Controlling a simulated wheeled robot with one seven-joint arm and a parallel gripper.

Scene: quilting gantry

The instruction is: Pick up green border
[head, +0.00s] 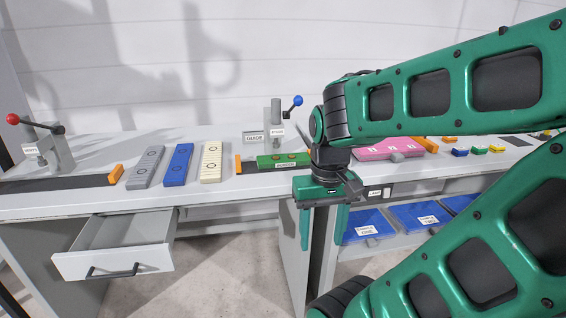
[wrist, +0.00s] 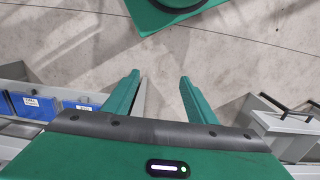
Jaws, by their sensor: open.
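The green border (head: 283,160) is a flat green strip with dark round marks and a small label on its front. In the head view it lies on a dark track on the white bench, just left of my wrist; its right end is close to or behind my arm. My gripper (head: 322,225) is in front of the bench edge, lower than the border, with its fingers pointing down. It is open and empty. In the wrist view the gripper (wrist: 158,85) has its two green fingers apart over bare floor, and the border does not show.
Grey (head: 146,167), blue (head: 176,165) and cream (head: 211,161) strips lie left on the bench. A blue-knobbed clamp (head: 276,115) stands behind the border. A red-knobbed clamp (head: 50,145) is far left. An open drawer (head: 115,245) juts out below. Blue bins (head: 368,226) sit lower right.

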